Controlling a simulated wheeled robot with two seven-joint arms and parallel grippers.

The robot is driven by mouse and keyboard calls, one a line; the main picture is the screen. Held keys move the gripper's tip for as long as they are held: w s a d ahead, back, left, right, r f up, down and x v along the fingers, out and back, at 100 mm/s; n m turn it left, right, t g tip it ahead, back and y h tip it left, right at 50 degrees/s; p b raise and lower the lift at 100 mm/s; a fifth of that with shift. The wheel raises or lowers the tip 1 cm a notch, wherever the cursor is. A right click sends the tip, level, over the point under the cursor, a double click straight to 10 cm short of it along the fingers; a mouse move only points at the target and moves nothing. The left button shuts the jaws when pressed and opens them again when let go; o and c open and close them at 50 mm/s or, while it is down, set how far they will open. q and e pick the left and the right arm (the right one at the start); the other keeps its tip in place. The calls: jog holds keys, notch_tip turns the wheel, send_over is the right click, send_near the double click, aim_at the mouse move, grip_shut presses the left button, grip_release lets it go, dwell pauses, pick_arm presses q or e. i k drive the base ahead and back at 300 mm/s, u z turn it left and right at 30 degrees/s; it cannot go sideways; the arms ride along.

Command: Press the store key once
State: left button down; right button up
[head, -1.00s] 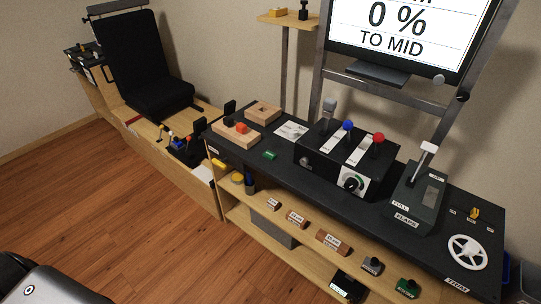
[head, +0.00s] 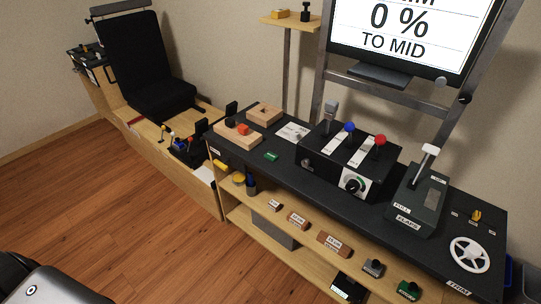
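No label that I can read as "store" shows, so I cannot tell for sure which thing is the store key. On the lower shelf at the front right are a small grey key block (head: 373,268) and a green key block (head: 408,290), each with a small label too small to read. A dark box with a small lit display (head: 347,287) stands left of them. Neither of my grippers is in view, and nothing touches these blocks. A grey and black part of my own body shows at the bottom left.
A black console top (head: 262,146) carries a lever box (head: 350,160), a flaps lever unit (head: 418,198) and a white trim wheel (head: 469,254). A monitor (head: 400,35) reads "0 % TO MID". A black seat (head: 150,65) stands left. The wooden floor (head: 120,215) in front is clear.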

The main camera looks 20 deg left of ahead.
aim_at(270, 157)
jog(key=k, duration=1.35)
jog(key=z, duration=0.7)
jog(key=i, duration=1.35)
jog(key=u, duration=0.55)
jog(key=i, duration=0.55)
jog(key=u, duration=0.5)
